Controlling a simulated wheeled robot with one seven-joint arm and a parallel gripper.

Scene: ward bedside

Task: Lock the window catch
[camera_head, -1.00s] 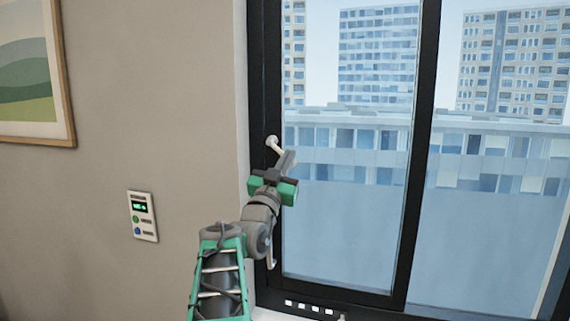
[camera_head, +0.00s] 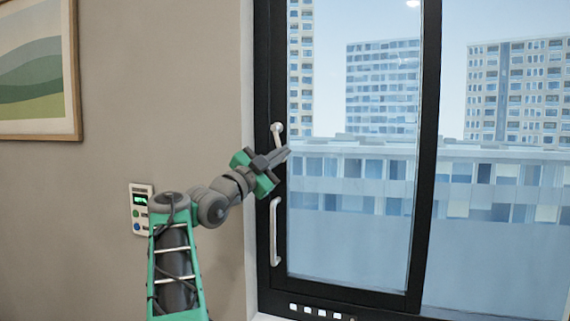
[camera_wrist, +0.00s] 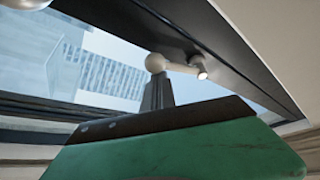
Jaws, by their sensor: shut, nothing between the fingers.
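The window catch (camera_head: 278,132) is a small pale lever on the dark left window frame, above the long handle. In the head view it points nearly straight down, and its lower end is close to my gripper. In the wrist view the catch (camera_wrist: 180,66) shows a round knob at its left end and a mount on the dark frame at its right. My gripper (camera_head: 287,153) is shut and empty, just below and right of the catch. In the wrist view its fingertips (camera_wrist: 157,84) are right at the knob; I cannot tell whether they touch.
A long white vertical handle (camera_head: 274,232) is on the same frame, below my gripper. A wall panel (camera_head: 139,200) is partly behind my arm, and a framed picture (camera_head: 38,68) hangs left. Window glass (camera_head: 350,235) spans the right. Small white squares (camera_head: 307,309) line the sill.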

